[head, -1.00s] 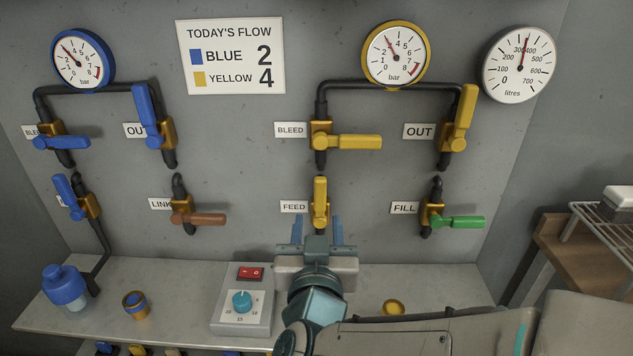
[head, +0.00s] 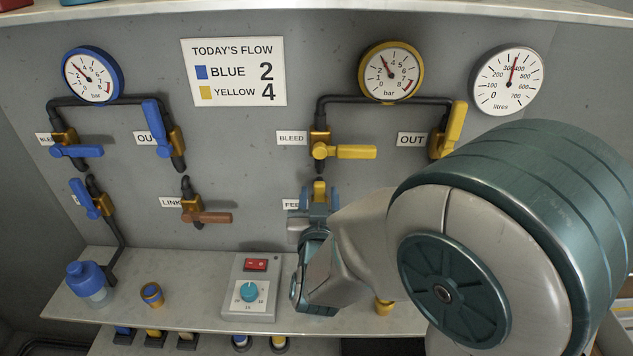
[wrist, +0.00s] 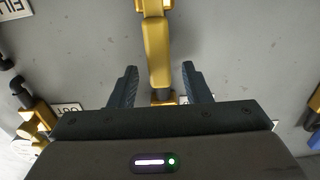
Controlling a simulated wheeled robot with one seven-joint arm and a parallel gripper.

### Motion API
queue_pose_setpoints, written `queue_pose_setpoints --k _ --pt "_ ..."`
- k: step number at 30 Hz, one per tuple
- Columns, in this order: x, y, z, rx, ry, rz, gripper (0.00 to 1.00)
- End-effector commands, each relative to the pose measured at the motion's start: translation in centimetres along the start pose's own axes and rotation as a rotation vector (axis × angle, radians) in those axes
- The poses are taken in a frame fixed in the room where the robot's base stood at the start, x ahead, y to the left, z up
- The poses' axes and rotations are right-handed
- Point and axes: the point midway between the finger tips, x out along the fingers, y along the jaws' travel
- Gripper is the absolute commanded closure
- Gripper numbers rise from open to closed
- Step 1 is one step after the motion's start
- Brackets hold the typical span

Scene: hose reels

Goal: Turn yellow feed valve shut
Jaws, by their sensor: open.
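The yellow feed valve handle (head: 319,187) stands upright on the wall panel, beside the partly covered FEED label (head: 291,204). My gripper (head: 319,196) is at the handle with its blue fingers open, one on each side. In the wrist view the yellow handle (wrist: 157,52) lies between the two spread fingers of my gripper (wrist: 159,70), with a visible gap on both sides. The lower part of the valve is hidden behind my gripper in the head view.
The yellow bleed valve (head: 345,152) is just above, its handle sideways. The yellow out valve (head: 453,130) is up to the right, handle raised. The brown link valve (head: 207,216) is to the left. A control box (head: 249,292) stands on the bench below. My arm hides the fill valve.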

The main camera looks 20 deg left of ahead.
Motion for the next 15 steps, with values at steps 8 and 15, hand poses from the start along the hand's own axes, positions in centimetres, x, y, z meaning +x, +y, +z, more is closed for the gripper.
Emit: queue_pose_setpoints --k 8,15 --pt "2.4 0.0 0.0 0.001 -0.001 0.001 0.56" --pt "2.5 0.0 0.0 0.001 -0.001 0.000 0.56"
